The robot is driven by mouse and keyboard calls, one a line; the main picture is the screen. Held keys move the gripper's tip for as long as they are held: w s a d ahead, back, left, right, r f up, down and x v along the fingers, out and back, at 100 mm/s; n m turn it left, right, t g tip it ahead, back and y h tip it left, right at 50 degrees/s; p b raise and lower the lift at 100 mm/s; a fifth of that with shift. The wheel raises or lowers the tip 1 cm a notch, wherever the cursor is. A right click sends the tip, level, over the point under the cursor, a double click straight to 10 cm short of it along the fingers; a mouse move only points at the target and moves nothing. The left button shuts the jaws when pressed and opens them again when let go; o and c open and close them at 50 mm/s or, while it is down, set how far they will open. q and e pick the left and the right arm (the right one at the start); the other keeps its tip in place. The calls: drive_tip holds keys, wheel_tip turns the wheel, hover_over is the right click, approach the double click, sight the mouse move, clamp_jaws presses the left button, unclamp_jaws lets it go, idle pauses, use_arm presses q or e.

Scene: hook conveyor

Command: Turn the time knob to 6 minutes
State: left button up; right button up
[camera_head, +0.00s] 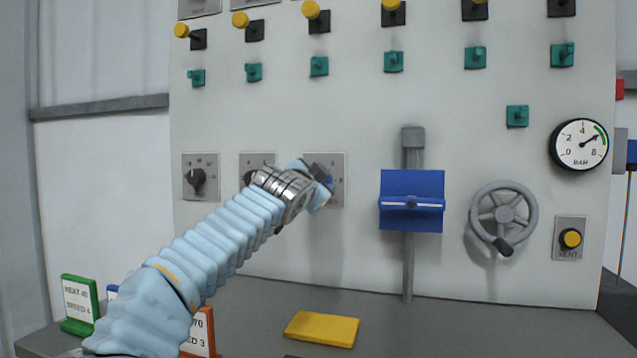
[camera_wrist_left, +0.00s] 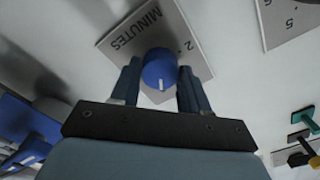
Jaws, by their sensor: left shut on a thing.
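The time knob (camera_wrist_left: 160,70) is a round blue knob with a white pointer line, on a grey plate (camera_wrist_left: 203,58) lettered MINUTES, in the left wrist view. The pointer line faces the palm side of the gripper; the numeral beyond it is hidden. A 2 shows on the plate's right. My left gripper (camera_wrist_left: 158,84) has one finger on each side of the knob and is shut on it. In the head view my left gripper (camera_head: 324,182) covers much of the third dial plate (camera_head: 338,165), and only a bit of blue shows there. My right gripper is not in view.
Left of it are a dial plate (camera_head: 257,158) partly behind my wrist and one with a black knob (camera_head: 196,178). Right are a blue lever block (camera_head: 411,218), a handwheel (camera_head: 504,215) and a gauge (camera_head: 579,145).

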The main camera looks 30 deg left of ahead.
use_arm(q)
drive_tip(key=o, duration=1.1)
drive_tip(key=shift+c, duration=0.2)
drive_tip(key=b+v, duration=0.5)
drive_tip(key=v, duration=0.9)
drive_tip(key=shift+f, duration=0.1)
